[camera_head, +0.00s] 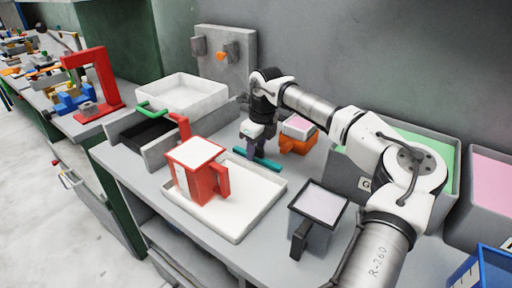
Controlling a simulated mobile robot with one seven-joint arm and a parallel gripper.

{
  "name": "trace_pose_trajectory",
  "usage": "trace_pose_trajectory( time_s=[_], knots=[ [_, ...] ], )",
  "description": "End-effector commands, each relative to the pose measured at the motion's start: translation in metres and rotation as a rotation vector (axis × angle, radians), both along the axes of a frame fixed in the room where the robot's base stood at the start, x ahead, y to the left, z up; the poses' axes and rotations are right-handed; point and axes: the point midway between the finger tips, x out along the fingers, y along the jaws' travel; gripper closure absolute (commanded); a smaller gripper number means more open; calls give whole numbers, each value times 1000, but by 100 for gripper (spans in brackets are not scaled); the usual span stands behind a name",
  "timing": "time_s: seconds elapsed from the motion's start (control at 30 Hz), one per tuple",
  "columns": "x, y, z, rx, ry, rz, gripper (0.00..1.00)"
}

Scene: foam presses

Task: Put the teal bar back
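The teal bar (268,163) is a thin straight bar, seen just beyond the back edge of the white tray, at or just above the grey bench top. My gripper (251,153) points down at the bar, left of its middle, and its dark fingers overlap the bar in the picture. The fingers are too small to show whether they grip the bar or only stand over it.
A red jug (197,177) stands in the white tray (238,226). An orange cup (293,146) is close right of the bar. A dark-rimmed grey jug (315,218) stands in front. A press with a green handle (151,110) is left. Bins (454,172) stand at right.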

Motion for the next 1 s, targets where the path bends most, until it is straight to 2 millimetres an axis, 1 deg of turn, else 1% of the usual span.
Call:
trace_pose_trajectory(
  time_s=[0.23,0.37,0.47,0.7,0.8,0.9,1.0],
  knots=[
    [0,0,0,0,0,0,64],
    [0,-1,7,-1,-1,0,64],
    [-1,-2,20,0,-2,-1,64],
    [-5,-9,72,-1,-3,-2,64],
    [-7,-11,92,0,-2,-2,64],
    [-8,-13,107,-1,-1,0,64],
    [-9,-14,116,0,-1,0,64]
  ],
)
